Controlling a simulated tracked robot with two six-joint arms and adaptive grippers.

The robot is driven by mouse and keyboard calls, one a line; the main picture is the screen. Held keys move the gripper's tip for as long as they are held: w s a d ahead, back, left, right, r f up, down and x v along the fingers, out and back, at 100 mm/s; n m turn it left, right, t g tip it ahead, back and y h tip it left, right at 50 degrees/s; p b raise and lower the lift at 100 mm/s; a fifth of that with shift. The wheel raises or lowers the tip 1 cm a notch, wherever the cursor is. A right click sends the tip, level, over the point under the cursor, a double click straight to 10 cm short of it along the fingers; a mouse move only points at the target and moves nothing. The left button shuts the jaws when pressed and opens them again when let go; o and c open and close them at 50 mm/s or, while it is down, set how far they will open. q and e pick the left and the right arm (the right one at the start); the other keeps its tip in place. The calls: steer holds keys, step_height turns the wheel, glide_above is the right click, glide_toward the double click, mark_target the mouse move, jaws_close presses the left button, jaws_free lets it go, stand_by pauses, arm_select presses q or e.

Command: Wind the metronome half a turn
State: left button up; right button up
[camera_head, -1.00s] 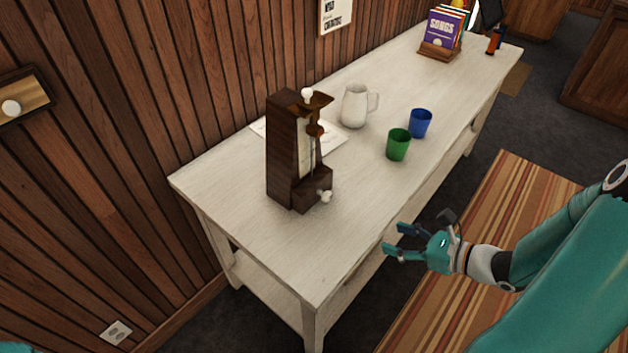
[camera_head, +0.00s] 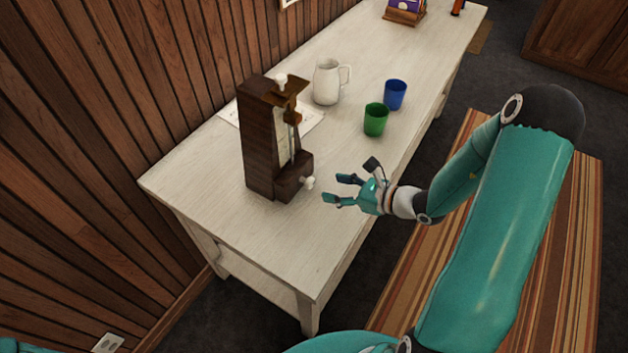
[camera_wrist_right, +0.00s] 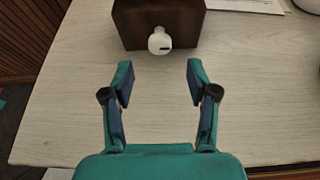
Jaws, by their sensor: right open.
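The metronome (camera_head: 262,140) is a tall dark brown wooden case standing upright on the white table (camera_head: 190,182). Its white winding key (camera_head: 308,183) sticks out low on the side facing my right gripper. My right gripper (camera_head: 334,189) is open and empty, a short gap from the key. In the right wrist view, the key (camera_wrist_right: 159,41) is ahead of the two spread fingers (camera_wrist_right: 158,84), roughly centred between them, with a dark slot line on it. The metronome's base (camera_wrist_right: 185,20) shows behind it. My left gripper is not in view.
A white jug (camera_head: 326,84), a green cup (camera_head: 376,120) and a blue cup (camera_head: 396,94) stand farther back on the table. A sheet of paper (camera_head: 309,119) lies behind the metronome. The table front near the gripper is clear. A wood-panelled wall (camera_head: 100,90) runs along the left.

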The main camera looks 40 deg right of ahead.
mark_target(313, 183)
steer(key=p+x, duration=0.1)
steer(key=x, duration=0.6)
steer(key=shift+w+a+f, duration=0.1)
steer(key=shift+w+a, duration=0.05)
steer(key=shift+w, duration=0.05)
steer(key=shift+c, duration=0.4)
jaws_close()
